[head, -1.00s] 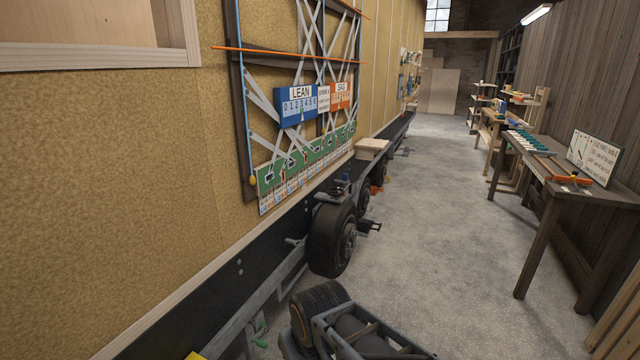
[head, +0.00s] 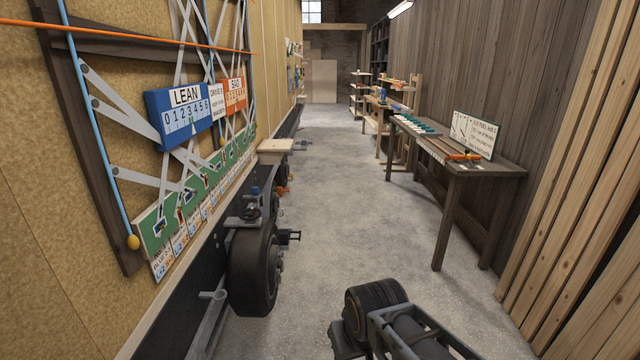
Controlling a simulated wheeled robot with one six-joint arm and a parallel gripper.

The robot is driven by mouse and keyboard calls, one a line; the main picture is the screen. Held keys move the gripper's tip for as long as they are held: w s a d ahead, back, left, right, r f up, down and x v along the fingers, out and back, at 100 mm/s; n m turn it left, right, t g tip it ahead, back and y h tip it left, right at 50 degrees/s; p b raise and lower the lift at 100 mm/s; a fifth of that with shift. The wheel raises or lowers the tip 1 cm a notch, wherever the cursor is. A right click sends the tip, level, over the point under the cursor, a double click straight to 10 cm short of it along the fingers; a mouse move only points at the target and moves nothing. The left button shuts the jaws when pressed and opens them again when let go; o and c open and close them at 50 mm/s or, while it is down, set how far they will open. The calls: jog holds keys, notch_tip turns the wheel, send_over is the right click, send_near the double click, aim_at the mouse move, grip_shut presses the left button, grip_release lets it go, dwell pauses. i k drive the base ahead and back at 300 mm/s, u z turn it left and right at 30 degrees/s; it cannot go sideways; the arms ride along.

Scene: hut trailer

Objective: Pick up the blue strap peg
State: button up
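I cannot single out a blue strap peg for certain. A row of small teal and pale pieces (head: 415,125) lies along the far part of the wooden table on the right, too small to tell apart. A small dark blue item (head: 255,191) sits above the trailer wheel, its kind unclear. Part of my arm shows at the bottom, right of the middle, over the floor. My gripper's fingers do not show.
The table (head: 480,167) stands against the right wall and carries a sign (head: 476,134) and an orange-ended bar (head: 464,156). Planks (head: 575,200) lean at the right. The trailer wheel (head: 254,268) and a wooden step (head: 275,147) jut from the left. The floor (head: 345,190) between is clear.

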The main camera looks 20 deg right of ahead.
aim_at(255, 194)
jog(key=z, duration=0.7)
jog(key=i, duration=2.75)
jog(key=u, duration=1.5)
jog(key=i, duration=0.8)
jog(key=u, duration=0.85)
